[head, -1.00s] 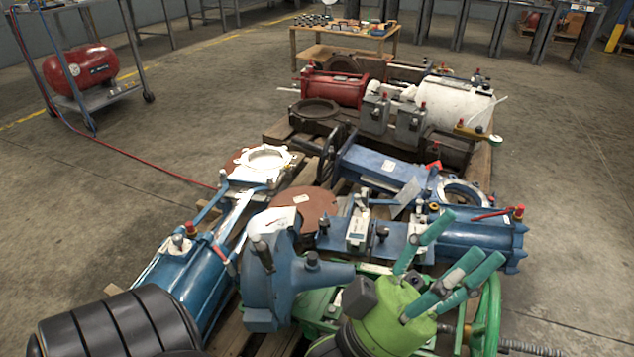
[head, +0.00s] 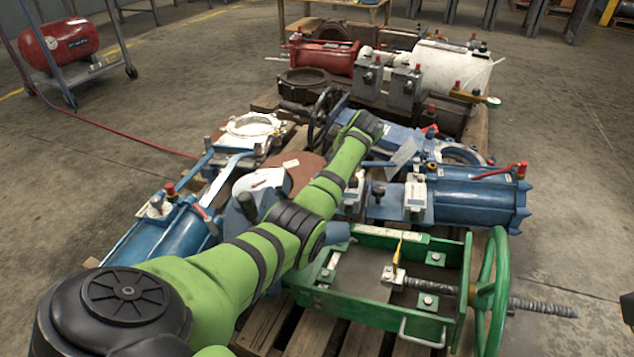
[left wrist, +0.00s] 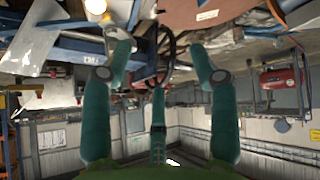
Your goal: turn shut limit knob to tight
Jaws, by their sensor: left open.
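No readable label marks a shut limit knob, so I cannot tell which knob it is. Candidates include a red-topped knob (head: 170,189) on the left blue cylinder, a black knob (head: 377,190) near the middle and a red knob (head: 521,167) on the right blue cylinder. My left arm crosses the pallet, its far end beside the blue actuator; its fingers are hidden in the head view. In the left wrist view, my left gripper (left wrist: 160,65) has its teal fingers spread and empty. A dark handwheel (left wrist: 166,45) shows between or beyond them; contact is unclear.
A green frame (head: 370,303) with a threaded rod and green handwheel (head: 490,290) lies at the front right. A white cylinder (head: 450,68) and red cylinder (head: 325,57) lie behind. A red tank (head: 60,45) stands on a cart.

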